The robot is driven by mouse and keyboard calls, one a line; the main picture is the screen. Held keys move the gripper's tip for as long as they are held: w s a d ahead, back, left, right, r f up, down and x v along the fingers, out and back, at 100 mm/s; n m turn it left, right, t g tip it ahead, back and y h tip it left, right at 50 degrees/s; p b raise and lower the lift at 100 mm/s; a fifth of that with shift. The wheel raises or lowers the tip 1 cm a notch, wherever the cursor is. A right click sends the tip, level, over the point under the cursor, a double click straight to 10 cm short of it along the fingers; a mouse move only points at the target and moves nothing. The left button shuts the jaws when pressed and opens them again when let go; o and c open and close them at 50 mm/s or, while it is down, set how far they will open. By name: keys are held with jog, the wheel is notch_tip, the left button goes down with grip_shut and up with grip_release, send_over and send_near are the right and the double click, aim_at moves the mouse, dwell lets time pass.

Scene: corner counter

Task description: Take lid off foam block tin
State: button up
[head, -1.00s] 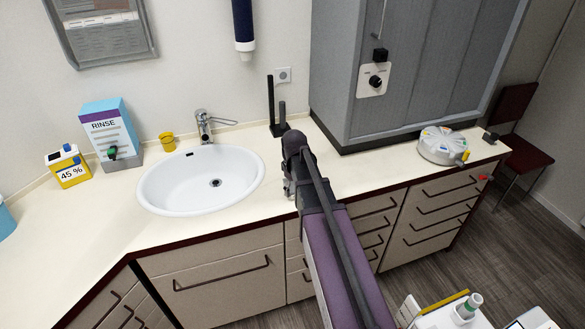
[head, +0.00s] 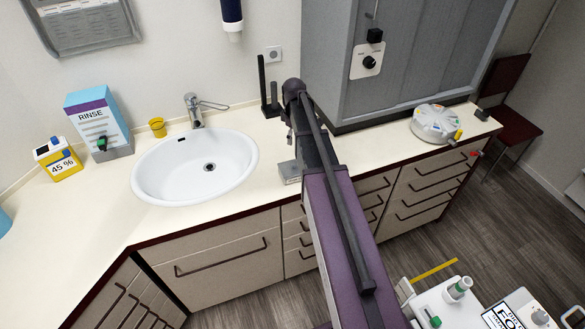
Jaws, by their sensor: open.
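A small silvery-grey box (head: 289,172), which looks like the foam block tin, sits on the counter near its front edge, right of the sink. My purple and dark arm covers its right side. The box is too small to tell its lid from its body. My gripper (head: 290,137) is mostly hidden behind my arm, with only a dark sliver showing just above and behind the box. It is open. Its fingertips are hidden, and I cannot tell whether they touch the box.
The sink (head: 195,165) is left of the box. A rinse dispenser (head: 98,125), a yellow box (head: 60,160) and a yellow cup (head: 157,127) stand further left. A grey cabinet (head: 420,50) stands behind; a round white container (head: 436,122) is at the right.

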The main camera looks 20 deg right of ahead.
aim_at(294, 163)
jog(key=shift+f+b, duration=4.2)
jog(key=shift+f, duration=0.05)
jog(key=shift+f, duration=0.15)
jog(key=shift+s+f+b, duration=0.15)
jog(key=shift+f+b, duration=2.3)
jog(key=shift+b, duration=0.15)
grip_shut()
